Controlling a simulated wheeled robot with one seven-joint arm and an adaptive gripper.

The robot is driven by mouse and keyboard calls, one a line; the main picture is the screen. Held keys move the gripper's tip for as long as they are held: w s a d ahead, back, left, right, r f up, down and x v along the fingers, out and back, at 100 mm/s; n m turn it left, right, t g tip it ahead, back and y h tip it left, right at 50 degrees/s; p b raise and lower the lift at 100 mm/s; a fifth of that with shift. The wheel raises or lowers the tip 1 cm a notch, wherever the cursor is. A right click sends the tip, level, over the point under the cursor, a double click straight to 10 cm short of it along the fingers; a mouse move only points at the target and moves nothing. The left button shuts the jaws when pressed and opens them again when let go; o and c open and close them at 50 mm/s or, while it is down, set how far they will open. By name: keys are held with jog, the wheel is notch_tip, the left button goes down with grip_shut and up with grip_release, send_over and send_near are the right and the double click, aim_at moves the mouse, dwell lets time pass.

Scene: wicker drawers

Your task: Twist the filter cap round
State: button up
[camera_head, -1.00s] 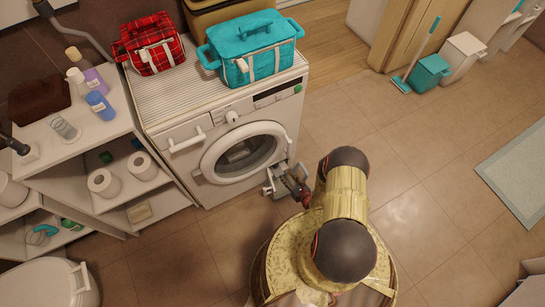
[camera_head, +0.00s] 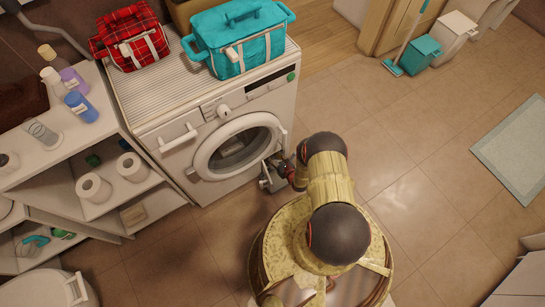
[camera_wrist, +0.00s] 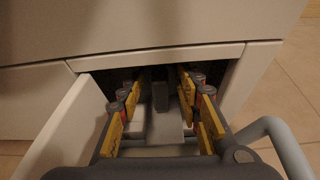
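The white washing machine (camera_head: 190,135) stands against the wall with its round door shut. At its lower right corner a small flap (camera_wrist: 75,125) stands open, showing a dark recess. Inside, a grey upright piece (camera_wrist: 160,96), which looks like the filter cap's grip, sits between my fingers. My gripper (camera_wrist: 158,105) is open, its yellow-padded fingers reaching into the recess on either side of that piece, with gaps on both sides. In the head view my gripper (camera_head: 272,177) is at the flap, and my arm partly hides it. The cap cannot be made out there.
A teal bag (camera_head: 240,45) and a red plaid bag (camera_head: 130,38) sit on the machine. A shelf unit (camera_head: 90,150) with bottles and paper rolls stands to the left. A teal bin (camera_head: 420,55) is at the back right.

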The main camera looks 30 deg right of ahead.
jog(key=c, duration=0.3)
grip_shut()
dwell(0.3)
